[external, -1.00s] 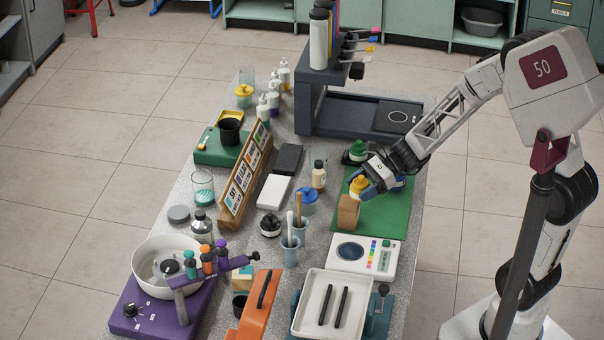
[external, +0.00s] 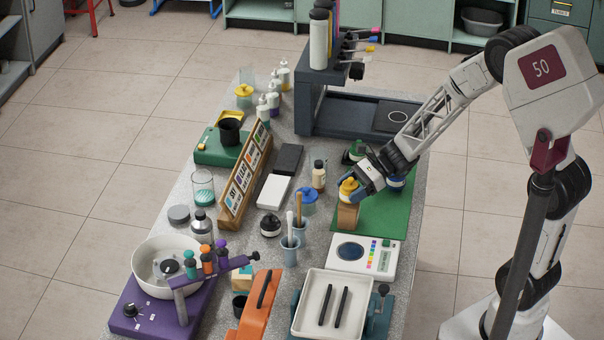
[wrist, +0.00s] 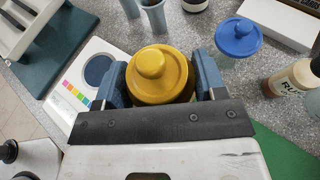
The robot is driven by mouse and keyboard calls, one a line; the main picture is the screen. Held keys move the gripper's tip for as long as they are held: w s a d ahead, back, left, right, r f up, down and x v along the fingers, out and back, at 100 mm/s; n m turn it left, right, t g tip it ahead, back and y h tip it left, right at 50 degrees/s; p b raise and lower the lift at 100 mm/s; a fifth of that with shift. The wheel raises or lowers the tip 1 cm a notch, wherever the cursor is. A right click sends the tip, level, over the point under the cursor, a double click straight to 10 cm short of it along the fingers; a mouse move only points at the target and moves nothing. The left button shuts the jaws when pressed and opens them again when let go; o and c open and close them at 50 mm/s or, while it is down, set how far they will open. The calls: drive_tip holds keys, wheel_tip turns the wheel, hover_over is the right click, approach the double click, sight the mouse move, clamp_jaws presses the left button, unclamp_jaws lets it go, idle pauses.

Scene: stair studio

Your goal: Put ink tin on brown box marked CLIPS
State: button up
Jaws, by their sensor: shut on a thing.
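The ink tin has a yellow knobbed lid (external: 348,187); in the wrist view the yellow lid (wrist: 160,76) fills the space between the blue fingers. My gripper (external: 357,188) is shut on the tin from its sides. The brown box (external: 347,217) stands at the left edge of the green mat, and the tin is directly above it in the external view. I cannot tell whether the tin's base touches the box top. No CLIPS lettering is readable, and the box is hidden in the wrist view.
A blue-lidded jar (external: 308,202) stands left of the box. A white scale (external: 363,254) is in front of it. Green-lidded (external: 356,152) and blue (external: 396,182) ink tins are on or by the green mat (external: 385,217). The mat's right part is clear.

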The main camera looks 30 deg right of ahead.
drive_tip(key=shift+f, duration=0.7)
drive_tip(key=shift+f, duration=0.1)
drive_tip(key=o, duration=1.2)
drive_tip(key=shift+f, duration=0.1)
drive_tip(key=shift+c, duration=0.2)
drive_tip(key=shift+r, duration=0.2)
drive_tip(key=v, duration=1.2)
